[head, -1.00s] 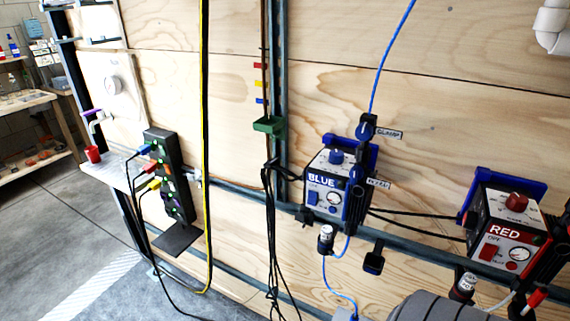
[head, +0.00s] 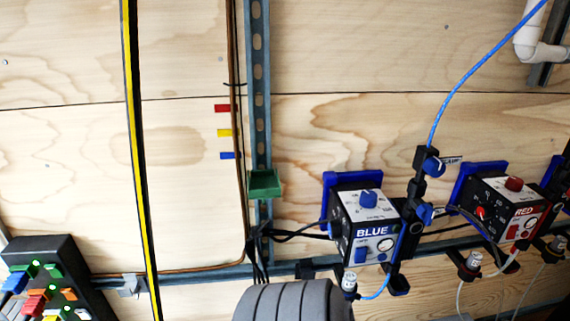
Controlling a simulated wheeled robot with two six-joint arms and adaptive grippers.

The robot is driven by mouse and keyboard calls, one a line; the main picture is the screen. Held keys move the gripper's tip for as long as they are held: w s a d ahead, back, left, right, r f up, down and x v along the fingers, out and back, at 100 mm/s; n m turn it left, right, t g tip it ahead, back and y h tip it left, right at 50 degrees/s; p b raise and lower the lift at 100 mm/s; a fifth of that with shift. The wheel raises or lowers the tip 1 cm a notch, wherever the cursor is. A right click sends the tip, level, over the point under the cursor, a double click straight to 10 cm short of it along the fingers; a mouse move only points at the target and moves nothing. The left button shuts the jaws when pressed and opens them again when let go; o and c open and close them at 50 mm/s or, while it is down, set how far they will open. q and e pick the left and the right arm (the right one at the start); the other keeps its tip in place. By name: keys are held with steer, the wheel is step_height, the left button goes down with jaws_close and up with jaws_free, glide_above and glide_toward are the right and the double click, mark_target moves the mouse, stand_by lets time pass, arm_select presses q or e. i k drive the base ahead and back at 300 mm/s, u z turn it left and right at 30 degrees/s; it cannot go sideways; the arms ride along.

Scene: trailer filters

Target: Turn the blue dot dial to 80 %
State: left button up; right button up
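The blue box (head: 350,226), labelled BLUE, is mounted on the rail in the lower right of the head view. Its blue dial (head: 368,198) is on the sloping upper face, above a small printed scale. The dial's exact setting is too small to read. Below are a blue switch (head: 361,254) and a round white gauge (head: 386,244). Neither of my grippers is in view, and nothing touches the dial.
A red box (head: 500,212) with a red dial (head: 514,184) is at the right. Blue valves (head: 432,166) and hose (head: 480,72) stand beside the blue box. A green bracket (head: 264,184) and power strip (head: 50,262) are left. A dark grey ribbed shape (head: 293,300) fills the bottom middle.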

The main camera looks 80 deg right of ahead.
mark_target(334, 227)
steer(key=z, duration=3)
steer(key=k, duration=0.35)
steer(key=u, duration=0.6)
steer(key=i, duration=0.25)
steer(key=z, duration=0.2)
